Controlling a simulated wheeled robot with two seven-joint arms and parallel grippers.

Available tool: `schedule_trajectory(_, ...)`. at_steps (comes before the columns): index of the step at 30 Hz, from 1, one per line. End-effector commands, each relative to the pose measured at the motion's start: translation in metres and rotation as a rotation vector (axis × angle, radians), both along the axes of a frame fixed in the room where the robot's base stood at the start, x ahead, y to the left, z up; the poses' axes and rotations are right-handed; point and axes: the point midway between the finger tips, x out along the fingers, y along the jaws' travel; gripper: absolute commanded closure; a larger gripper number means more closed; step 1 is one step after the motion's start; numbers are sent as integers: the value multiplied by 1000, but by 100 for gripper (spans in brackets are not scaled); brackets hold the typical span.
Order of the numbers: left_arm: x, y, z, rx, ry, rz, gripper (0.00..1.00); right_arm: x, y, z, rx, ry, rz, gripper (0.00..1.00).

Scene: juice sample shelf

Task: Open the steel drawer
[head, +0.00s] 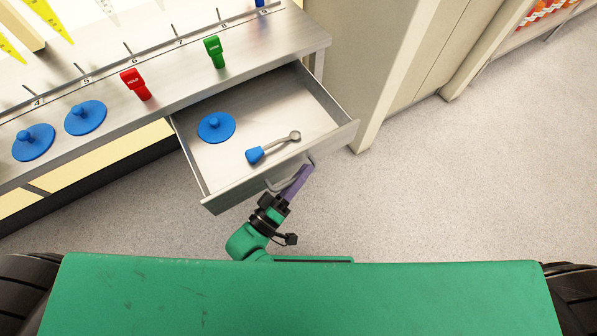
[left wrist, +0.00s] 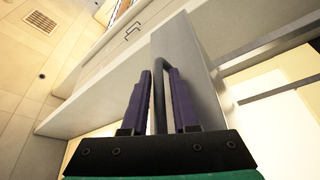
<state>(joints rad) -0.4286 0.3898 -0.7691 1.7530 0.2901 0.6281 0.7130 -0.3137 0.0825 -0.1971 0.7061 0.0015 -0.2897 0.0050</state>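The steel drawer (head: 240,187) is pulled out from under the steel counter, with its inside open to view in the head view. Its bar handle (head: 272,187) is on the front face; the handle also shows in the left wrist view (left wrist: 158,85). The fingers hide part of the handle in the head view. My right gripper is not in either view.
In the drawer lie a blue round knobbed lid (head: 216,127) and a blue-ended spoon-like tool (head: 272,147). The counter (head: 185,86) holds two blue lids, a red tag (head: 134,83) and a green tag (head: 214,51). A beige cabinet (head: 372,60) stands right of the drawer. Floor (head: 450,190) is clear at right.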

Motion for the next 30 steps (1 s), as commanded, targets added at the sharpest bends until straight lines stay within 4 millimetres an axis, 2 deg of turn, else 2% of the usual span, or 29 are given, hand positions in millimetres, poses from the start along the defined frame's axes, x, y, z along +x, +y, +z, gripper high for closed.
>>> schedule_trajectory(8,-7,5,-3,1,2,0,73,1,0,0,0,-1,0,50)
schedule_trajectory(11,-23,17,-8,4,4,-2,73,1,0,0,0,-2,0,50)
schedule_trajectory(18,-79,60,-23,4,6,-3,73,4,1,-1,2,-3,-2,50)
schedule_trajectory(21,-97,75,-28,4,4,-1,73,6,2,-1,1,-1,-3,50)
schedule_trajectory(25,-110,86,-30,1,1,0,73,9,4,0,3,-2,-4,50)
schedule_trajectory(30,-113,88,-30,0,0,1,73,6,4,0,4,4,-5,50)
